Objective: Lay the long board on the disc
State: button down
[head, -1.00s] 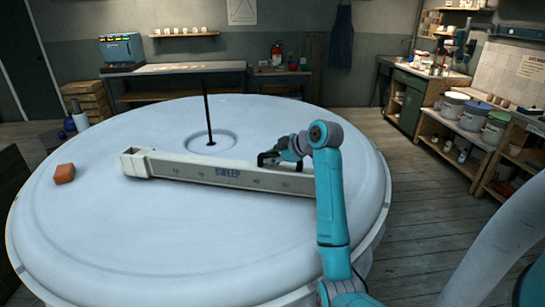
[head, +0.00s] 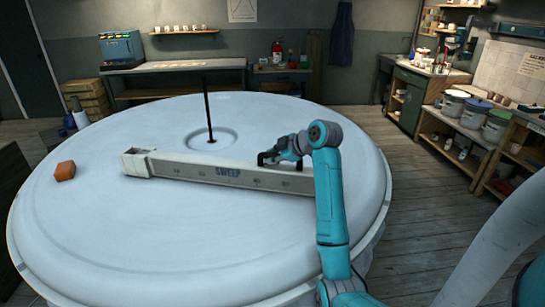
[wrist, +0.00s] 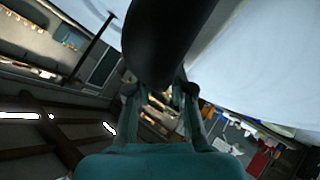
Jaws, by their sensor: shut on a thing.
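The long board (head: 200,172) is a pale beam with dark marks and the word SWEEP on its front face. It stretches across the front half of the big white round disc (head: 130,235), low over or on its top; I cannot tell whether it touches all along. My gripper (head: 268,157) is at the board's far upper edge, right of its middle, and is shut on it. My arm hides the board's right end. In the wrist view, a dark shape (wrist: 165,40) lies between the fingers (wrist: 160,92); the white disc (wrist: 265,60) fills the upper right.
A thin dark rod (head: 208,110) stands upright at the disc's centre, behind the board. An orange block (head: 65,171) sits near the disc's left rim. Benches and shelves with tubs (head: 475,113) stand along the walls. The disc's front is clear.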

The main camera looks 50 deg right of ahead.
jog(key=c, duration=0.9)
grip_release()
jog(key=shift+r, duration=0.15)
jog(key=shift+c, duration=0.2)
jog(key=shift+f, duration=0.25)
jog(key=v, duration=1.2)
jog(key=shift+r, duration=0.15)
